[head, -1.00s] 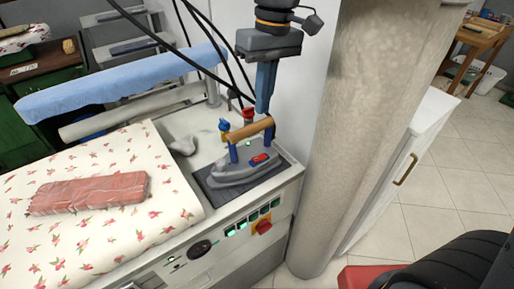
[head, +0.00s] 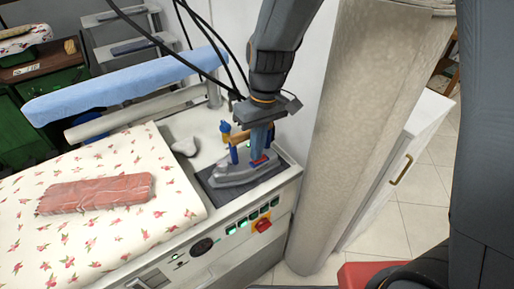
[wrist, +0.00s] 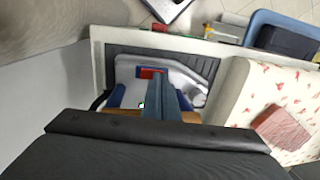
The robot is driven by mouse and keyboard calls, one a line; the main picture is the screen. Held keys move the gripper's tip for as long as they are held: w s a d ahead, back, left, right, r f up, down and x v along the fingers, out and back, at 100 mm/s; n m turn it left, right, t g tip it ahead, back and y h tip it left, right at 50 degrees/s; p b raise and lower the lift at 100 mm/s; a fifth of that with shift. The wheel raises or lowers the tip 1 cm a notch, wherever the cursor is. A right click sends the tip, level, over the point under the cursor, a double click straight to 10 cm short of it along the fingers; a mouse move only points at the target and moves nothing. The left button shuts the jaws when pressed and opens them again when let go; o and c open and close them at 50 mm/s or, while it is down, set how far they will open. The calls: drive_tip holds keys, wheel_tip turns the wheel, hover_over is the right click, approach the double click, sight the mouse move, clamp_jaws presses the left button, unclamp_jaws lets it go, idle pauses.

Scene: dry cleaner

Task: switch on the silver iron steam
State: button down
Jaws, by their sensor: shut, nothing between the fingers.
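The silver iron (head: 230,177) rests on a dark pad (head: 272,178) at the right end of the ironing station. It has a wooden handle on blue posts. In the wrist view the iron (wrist: 186,82) shows a red switch in a blue surround (wrist: 150,72) on its top. My gripper (head: 262,152) points down with its fingers closed and empty, right over the iron. Its tips (wrist: 158,82) are at the red switch. I cannot tell whether they touch it. In the head view the fingers and handle partly cover the switch.
A floral ironing board (head: 125,225) with a folded reddish cloth (head: 95,194) lies left. A blue padded arm (head: 130,85) is behind it. Dark cables hang behind the iron. A thick column (head: 355,150) stands close on the right. Green-lit buttons and a red-yellow knob (head: 263,225) are on the front panel.

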sight(266, 157)
drive_tip(key=shift+f, duration=0.2)
drive_tip(key=shift+s+a+f, duration=0.1)
drive_tip(key=shift+f, duration=0.1)
drive_tip(key=shift+d, duration=0.2)
idle(0.3)
drive_tip(key=shift+w+d+r, duration=0.2)
drive_tip(key=shift+w+d, duration=0.3)
drive_tip(key=shift+r, duration=0.1)
drive_tip(key=shift+r+p, duration=0.25)
drive_tip(key=shift+p, duration=0.2)
wheel_tip(266, 157, up, 13)
drive_tip(key=w+d, duration=0.1)
drive_tip(key=shift+d, duration=0.15)
